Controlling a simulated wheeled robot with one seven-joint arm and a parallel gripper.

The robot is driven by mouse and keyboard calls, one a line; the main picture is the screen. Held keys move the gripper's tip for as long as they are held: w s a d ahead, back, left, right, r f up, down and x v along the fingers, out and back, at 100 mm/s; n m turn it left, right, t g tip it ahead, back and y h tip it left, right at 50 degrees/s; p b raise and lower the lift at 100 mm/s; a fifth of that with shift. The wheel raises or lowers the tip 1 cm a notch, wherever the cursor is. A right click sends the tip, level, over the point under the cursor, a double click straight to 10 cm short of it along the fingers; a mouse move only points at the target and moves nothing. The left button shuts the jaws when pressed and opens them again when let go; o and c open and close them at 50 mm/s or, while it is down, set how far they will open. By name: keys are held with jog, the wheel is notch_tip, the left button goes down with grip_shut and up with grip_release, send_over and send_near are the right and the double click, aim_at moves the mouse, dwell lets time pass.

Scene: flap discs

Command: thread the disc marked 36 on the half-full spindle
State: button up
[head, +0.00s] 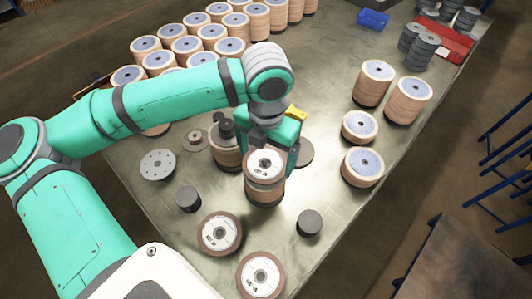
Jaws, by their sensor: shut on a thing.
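My gripper (270,160) is shut on a brown-rimmed disc with a white label (262,170), one finger at each side. The label's print is too small to read for certain. The held disc is level and right above a short stack of brown discs (265,194). Whether it touches the stack, and any spindle rod there, I cannot tell. Two more white-labelled discs lie in front, one at the left (207,236) and one at the right (247,282); their marks are unreadable. Another stack (226,158) stands behind left, partly hidden by my arm.
Dark cylinders stand at left (188,200) and right (310,224). Flat grey discs (150,168) lie left and behind. Tall blue-topped stacks (407,103) and shorter ones (362,168) stand at right. Rows of stacks fill the back. A red tray (455,42) and blue bin (373,19) are farther off.

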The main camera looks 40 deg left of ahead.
jog(key=shift+f, duration=1.6)
jog(key=o, duration=0.9)
jog(key=shift+o, duration=0.2)
jog(key=shift+r, duration=0.1)
notch_tip(320, 180, up, 11)
jog(key=shift+f, duration=0.2)
